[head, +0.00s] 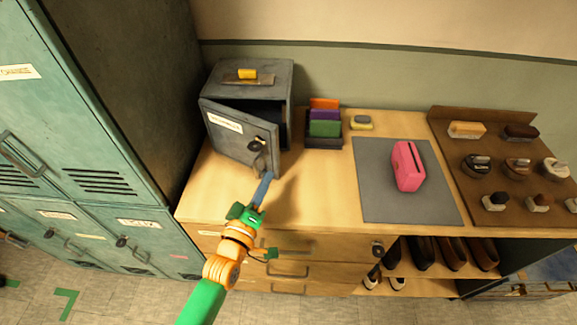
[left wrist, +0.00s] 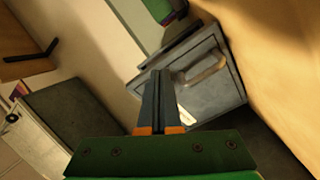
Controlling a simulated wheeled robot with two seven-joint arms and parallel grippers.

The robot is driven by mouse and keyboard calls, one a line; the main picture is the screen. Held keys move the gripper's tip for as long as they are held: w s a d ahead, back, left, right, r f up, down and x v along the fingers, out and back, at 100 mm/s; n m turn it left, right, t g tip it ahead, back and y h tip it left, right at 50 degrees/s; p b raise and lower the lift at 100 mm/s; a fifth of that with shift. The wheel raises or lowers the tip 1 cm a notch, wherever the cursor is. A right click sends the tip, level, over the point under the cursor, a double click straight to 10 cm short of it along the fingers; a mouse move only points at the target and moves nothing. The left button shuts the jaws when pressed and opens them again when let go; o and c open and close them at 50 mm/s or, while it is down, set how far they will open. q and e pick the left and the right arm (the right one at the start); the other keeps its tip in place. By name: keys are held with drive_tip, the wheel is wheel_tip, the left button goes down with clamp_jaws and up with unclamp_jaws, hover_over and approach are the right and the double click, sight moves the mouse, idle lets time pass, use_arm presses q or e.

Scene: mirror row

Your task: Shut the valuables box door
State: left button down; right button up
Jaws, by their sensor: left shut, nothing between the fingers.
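The grey valuables box (head: 281,90) stands on the wooden bench top at its left end. Its door (head: 225,138), with a white label and a handle (head: 259,145), stands partly open, and a dark gap shows along its top and right side. My left gripper (head: 268,176) is shut and empty, with blue-grey fingers just in front of the door's lower right corner; I cannot tell if they touch. In the left wrist view the shut fingers (left wrist: 158,76) point toward the grey door (left wrist: 222,97) and its handle (left wrist: 205,70). My right gripper is not in view.
Teal lockers (head: 85,110) stand close on the left. Right of the box are a rack of coloured items (head: 324,129), a grey mat (head: 375,205) with a pink object (head: 407,166), and a brown board (head: 445,150) with brushes. Drawers and shoes are below.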

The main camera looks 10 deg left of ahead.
use_arm(q)
drive_tip(key=s+a+m, duration=0.1)
drive_tip(key=a+m, duration=0.1)
drive_tip(key=s+a+f+m+b, duration=0.1)
drive_tip(key=s+a+m, duration=0.1)
drive_tip(key=m, duration=0.1)
drive_tip(key=shift+s+a, duration=0.1)
drive_tip(key=s+a+m+h, duration=0.2)
drive_tip(key=s+m+h, duration=0.15)
drive_tip(key=m, duration=0.35)
drive_tip(key=m+g+p, duration=0.1)
drive_tip(key=m, duration=0.1)
approach(274, 156)
drive_tip(key=shift+y, duration=0.25)
drive_tip(key=x, duration=0.7)
drive_tip(key=shift+s+d, duration=0.1)
drive_tip(key=shift+d, duration=0.05)
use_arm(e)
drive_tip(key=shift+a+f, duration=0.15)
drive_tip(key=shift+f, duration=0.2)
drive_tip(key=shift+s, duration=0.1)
